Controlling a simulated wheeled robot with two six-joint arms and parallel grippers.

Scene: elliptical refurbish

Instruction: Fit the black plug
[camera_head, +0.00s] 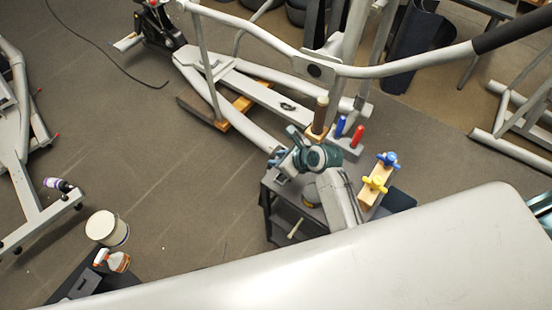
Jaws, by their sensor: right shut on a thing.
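The grey elliptical frame (240,85) stands on the floor across the upper middle. One of its lower tubes ends (268,143) right beside my right gripper (277,159). My right arm comes in from the lower middle over a small dark cart, and its gripper is shut at that tube end. What it holds is small, dark and mostly hidden, seemingly the black plug. I cannot tell whether the plug touches the tube or sits in it. My left gripper is not in view.
The dark cart (283,213) is under my right arm. A wooden block with yellow and blue knobs (374,188) is to its right. Blue (340,126) and red (357,136) handles and a brown cylinder (320,115) stand behind. A white bucket (106,228) and spray bottle (113,260) are lower left.

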